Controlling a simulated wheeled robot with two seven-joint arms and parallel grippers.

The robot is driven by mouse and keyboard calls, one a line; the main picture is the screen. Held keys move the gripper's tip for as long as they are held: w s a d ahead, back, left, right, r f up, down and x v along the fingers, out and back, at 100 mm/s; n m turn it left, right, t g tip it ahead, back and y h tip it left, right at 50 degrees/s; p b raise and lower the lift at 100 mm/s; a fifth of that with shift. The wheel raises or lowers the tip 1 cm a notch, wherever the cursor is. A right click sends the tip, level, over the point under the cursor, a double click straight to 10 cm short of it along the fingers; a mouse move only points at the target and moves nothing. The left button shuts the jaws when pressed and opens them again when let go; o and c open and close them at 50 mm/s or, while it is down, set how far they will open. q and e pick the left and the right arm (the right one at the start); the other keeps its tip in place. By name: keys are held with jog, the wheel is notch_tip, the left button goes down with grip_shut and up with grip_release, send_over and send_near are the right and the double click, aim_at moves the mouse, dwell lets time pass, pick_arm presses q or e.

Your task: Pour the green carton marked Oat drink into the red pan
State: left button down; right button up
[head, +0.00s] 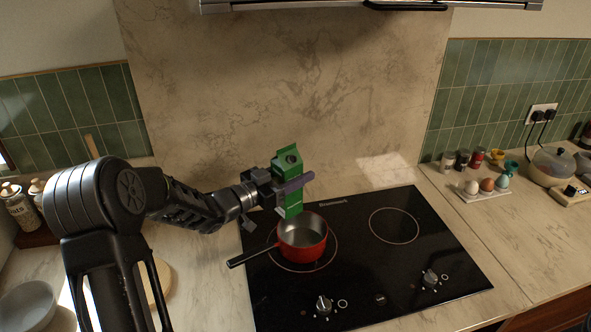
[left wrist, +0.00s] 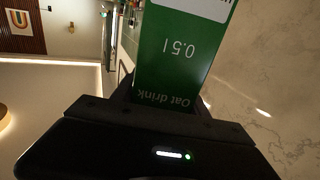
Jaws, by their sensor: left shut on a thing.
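The green carton (head: 287,162) is held by my left gripper (head: 293,184) at the back of the hob, just behind and above the red pan (head: 303,243). In the head view the carton stands close to upright with a slight lean. Its round cap shows near the top. My right gripper is not in view.
The black hob (head: 380,275) has a free right ring and front knobs. A tray of eggs (head: 484,190) and several small jars stand on the right counter. A range hood (head: 370,4) hangs above.

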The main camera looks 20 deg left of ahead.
pick_arm(q)
jog(key=shift+w+a+r+m, duration=0.1)
jog(key=shift+a+m, duration=0.05)
jog(key=shift+m, duration=0.15)
jog(key=w+a+f+m+b, duration=0.1)
jog(key=a+f+m+b, duration=0.2)
jog(key=f+m+b, duration=0.5)
jog(key=f+m, duration=0.1)
jog(key=m, duration=0.4)
jog(key=shift+w+f+b, duration=0.2)
jog(key=shift+w+b, duration=0.1)
dwell(1.5)
jog(key=shift+a, duration=0.1)
dwell(1.3)
